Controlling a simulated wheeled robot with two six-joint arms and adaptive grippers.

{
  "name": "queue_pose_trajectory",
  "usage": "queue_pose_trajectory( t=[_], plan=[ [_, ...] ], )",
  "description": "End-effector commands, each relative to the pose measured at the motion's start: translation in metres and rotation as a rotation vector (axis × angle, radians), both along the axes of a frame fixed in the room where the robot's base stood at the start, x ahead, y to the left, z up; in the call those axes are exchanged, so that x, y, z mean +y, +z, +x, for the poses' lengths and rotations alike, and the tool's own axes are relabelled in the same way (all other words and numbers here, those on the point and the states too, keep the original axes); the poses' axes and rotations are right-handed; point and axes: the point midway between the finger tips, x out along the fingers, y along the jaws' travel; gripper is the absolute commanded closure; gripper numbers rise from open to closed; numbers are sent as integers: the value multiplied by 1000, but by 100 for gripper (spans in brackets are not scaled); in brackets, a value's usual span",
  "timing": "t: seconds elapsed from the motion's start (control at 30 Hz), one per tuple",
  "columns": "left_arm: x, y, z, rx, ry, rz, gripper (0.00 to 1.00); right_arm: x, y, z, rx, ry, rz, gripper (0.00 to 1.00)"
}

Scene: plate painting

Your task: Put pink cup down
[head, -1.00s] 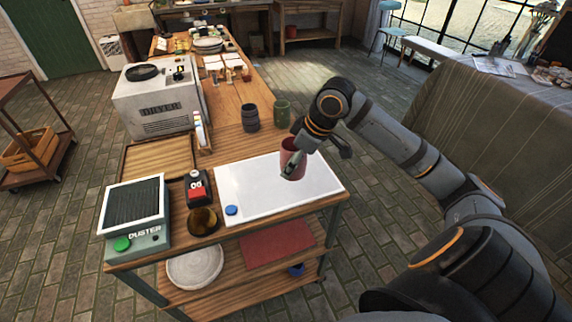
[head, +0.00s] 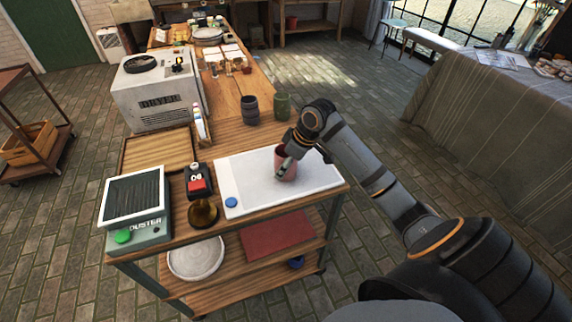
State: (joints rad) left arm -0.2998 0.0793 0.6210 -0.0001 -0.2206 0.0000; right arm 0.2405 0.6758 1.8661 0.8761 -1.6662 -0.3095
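The pink cup (head: 290,172) is upright over the middle-right of the white board (head: 239,178) on the near worktable. Its base looks at or very close to the board; I cannot tell whether it touches. My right gripper (head: 287,160) reaches in from the right and has the cup's upper part between its fingers. One finger shows against the cup's near side; the other is largely hidden. My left gripper is not in view.
A dark grey cup (head: 250,110) and a green cup (head: 282,106) stand behind the board. A brown bowl (head: 203,214), red-and-black device (head: 197,181) and duster (head: 136,212) are to the left. The board's left part is clear except for a blue round piece (head: 231,202).

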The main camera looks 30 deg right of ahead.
Motion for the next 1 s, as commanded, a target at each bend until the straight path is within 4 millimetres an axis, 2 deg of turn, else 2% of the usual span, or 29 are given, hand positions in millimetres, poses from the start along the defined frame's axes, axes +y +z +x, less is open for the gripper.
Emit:
queue_pose_trajectory(
  t=[0.13, 0.17, 0.33, 0.7, 0.83, 1.0],
  plan=[
    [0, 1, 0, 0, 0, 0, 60, 0, -2, 0, -1, 0, 1, 81],
    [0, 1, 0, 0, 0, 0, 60, 0, -3, 0, 0, 0, 1, 35],
    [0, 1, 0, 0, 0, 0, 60, 0, -3, 0, -1, 0, 1, 13],
    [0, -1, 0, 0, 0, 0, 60, -1, 2, 0, -1, 0, -2, 13],
    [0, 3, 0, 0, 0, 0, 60, -7, 23, -7, -3, 0, -7, 13],
    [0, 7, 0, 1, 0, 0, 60, -16, 65, -21, -3, 0, -10, 13]
  ],
)
